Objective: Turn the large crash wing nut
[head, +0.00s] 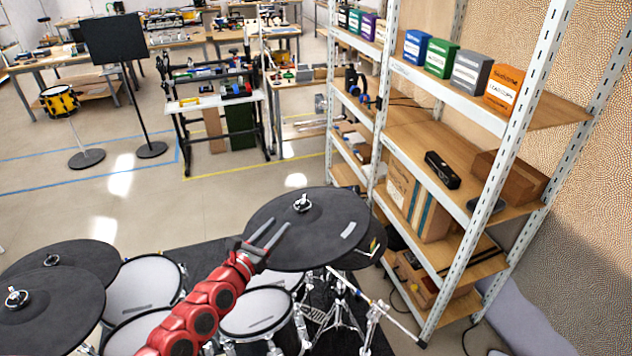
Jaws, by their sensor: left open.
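The large crash wing nut (302,203) is a small silver piece on top of the large dark crash cymbal (330,232), at the middle of the head view. My left gripper (276,233) is on a red arm that comes in from the lower left. Its two grey fingers are open and empty, and they point up and to the right toward the wing nut. In the picture, the fingertips are a little below and left of the nut, apart from it. Their height above the cymbal is hard to tell. My right gripper is out of view.
Two more dark cymbals (55,290) are at the left, one with its own silver nut (16,298). White drum heads (252,312) lie below the arm. A metal shelf (470,215) stands close on the right. Open floor (225,215) lies behind the drums.

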